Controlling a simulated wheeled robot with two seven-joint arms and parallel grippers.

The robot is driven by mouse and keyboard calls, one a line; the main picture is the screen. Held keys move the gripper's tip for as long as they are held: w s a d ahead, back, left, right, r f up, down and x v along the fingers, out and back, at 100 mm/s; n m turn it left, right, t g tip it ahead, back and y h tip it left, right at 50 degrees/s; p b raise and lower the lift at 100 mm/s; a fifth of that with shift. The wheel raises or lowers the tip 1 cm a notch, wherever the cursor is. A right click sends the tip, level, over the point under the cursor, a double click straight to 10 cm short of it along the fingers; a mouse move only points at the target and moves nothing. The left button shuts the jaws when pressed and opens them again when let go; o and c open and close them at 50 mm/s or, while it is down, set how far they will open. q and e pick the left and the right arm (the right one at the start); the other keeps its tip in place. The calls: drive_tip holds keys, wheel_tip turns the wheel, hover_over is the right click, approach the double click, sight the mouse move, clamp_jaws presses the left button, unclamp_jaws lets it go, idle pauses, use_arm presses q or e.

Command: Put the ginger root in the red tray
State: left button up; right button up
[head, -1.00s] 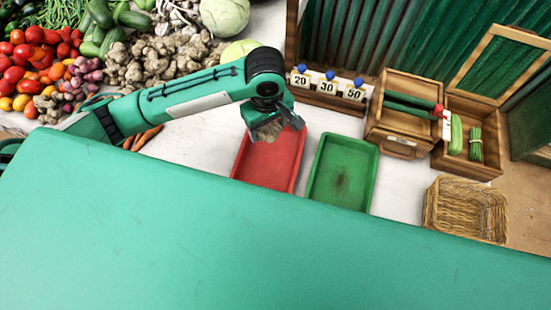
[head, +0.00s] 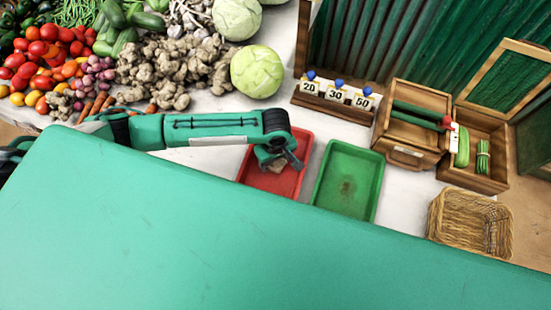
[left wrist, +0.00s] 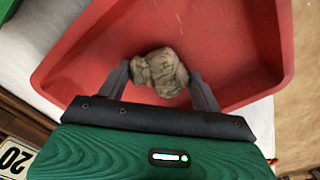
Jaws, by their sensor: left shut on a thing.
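The ginger root (left wrist: 159,73) is a knobbly tan lump between the fingers of my left gripper (left wrist: 160,80) in the left wrist view. The gripper is shut on it, over the red tray (left wrist: 225,35). Whether the ginger touches the tray floor cannot be told. In the head view my left gripper (head: 279,164) is over the red tray (head: 291,180), and only a small part of the ginger shows beneath it. My right gripper is not in view.
A green tray (head: 340,172) stands just right of the red one. Behind are price cards (head: 336,94) on a wooden stand and a wooden box (head: 408,125). A wicker basket (head: 470,222) is at right. Heaped ginger (head: 165,70) and a cabbage (head: 258,72) lie at back left.

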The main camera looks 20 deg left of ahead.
use_arm(q)
drive_tip(key=o, duration=1)
drive_tip(key=shift+f, duration=0.1)
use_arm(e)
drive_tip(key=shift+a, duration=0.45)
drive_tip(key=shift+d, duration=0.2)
use_arm(q)
drive_tip(key=shift+r, duration=0.45)
wheel_tip(320, 180, up, 12)
drive_tip(key=shift+f+b, duration=0.25)
drive_tip(key=shift+b, duration=0.15)
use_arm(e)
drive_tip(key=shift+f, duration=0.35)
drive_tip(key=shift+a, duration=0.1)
